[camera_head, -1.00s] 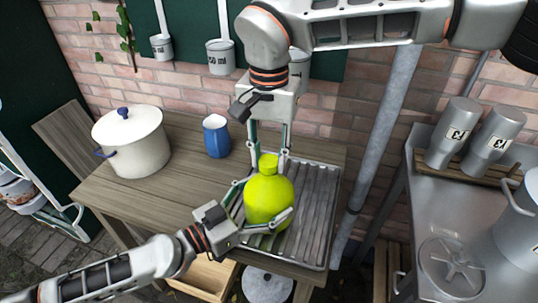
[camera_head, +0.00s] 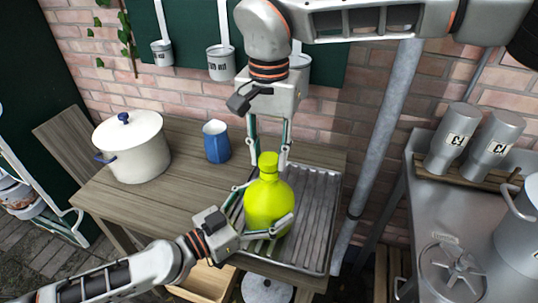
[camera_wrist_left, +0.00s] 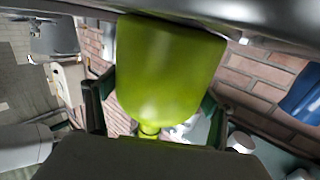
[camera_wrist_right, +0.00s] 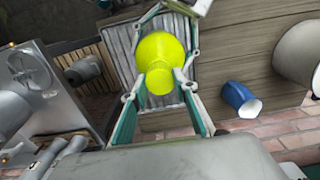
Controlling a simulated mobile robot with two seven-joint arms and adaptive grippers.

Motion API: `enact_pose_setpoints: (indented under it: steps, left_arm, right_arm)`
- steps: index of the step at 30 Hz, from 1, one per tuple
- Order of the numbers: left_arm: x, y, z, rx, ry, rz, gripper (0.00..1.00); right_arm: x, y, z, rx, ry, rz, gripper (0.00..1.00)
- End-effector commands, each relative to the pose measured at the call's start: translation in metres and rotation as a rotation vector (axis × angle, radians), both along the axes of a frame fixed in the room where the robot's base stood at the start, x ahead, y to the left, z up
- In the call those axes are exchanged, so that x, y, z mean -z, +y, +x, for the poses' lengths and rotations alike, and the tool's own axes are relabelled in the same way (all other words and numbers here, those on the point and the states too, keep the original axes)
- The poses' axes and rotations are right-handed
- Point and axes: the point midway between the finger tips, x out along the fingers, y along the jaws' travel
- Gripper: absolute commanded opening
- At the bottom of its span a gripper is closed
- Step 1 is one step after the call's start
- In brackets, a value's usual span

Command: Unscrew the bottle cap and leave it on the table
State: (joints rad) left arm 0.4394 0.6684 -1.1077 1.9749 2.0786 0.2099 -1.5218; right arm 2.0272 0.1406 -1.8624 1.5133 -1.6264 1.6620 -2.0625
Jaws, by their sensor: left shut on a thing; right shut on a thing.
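The yellow-green bottle (camera_head: 268,208) stands upright over the ridged metal drainer, with its same-coloured cap (camera_head: 268,162) at its top. My left gripper (camera_head: 264,214) is shut around the bottle's body, one finger on each side. My right gripper (camera_head: 269,160) comes from above and is shut on the cap. In the right wrist view the bottle (camera_wrist_right: 160,55) and cap (camera_wrist_right: 159,82) lie in line between the fingers. In the left wrist view the bottle's body (camera_wrist_left: 168,65) fills the middle. I cannot tell whether the cap is apart from the neck.
The drainer (camera_head: 318,215) covers the right end of the wooden table (camera_head: 170,195). A blue mug (camera_head: 217,145) and a white pot (camera_head: 133,150) stand at the back left. The wood between pot and bottle is clear. A grey pipe (camera_head: 375,150) rises right of the table.

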Motion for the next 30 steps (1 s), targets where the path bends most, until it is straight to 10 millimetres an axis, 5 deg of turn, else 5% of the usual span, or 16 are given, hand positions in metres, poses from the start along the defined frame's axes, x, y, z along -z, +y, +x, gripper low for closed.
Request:
enact_pose_setpoints:
  steps: [9,19,26,27,29,30]
  left_arm:
    - [0.0,0.0,0.0,0.0,0.0,0.0,0.22]
    - [0.0,0.0,0.0,0.0,0.0,0.0,0.22]
    - [0.0,0.0,0.0,0.0,-0.001,-0.001,0.22]
    - [0.0,0.0,0.0,0.0,-0.001,-0.001,0.85]
    - [0.0,0.0,0.0,0.0,0.0,0.0,1.0]
    - [0.0,0.0,0.0,0.0,0.0,0.0,1.0]
  right_arm:
    - [-0.002,0.0,0.0,0.0,-0.001,0.0,0.03]
    - [-0.037,0.0,0.001,0.0,-0.003,0.0,0.03]
    - [-0.04,0.0,0.0,0.0,0.0,-0.001,0.03]
    - [-0.04,0.0,0.0,0.0,0.0,-0.001,0.03]
    - [-0.04,0.0,0.0,0.0,0.0,-0.001,0.03]
    - [-0.04,0.0,0.0,0.0,0.0,-0.001,0.03]
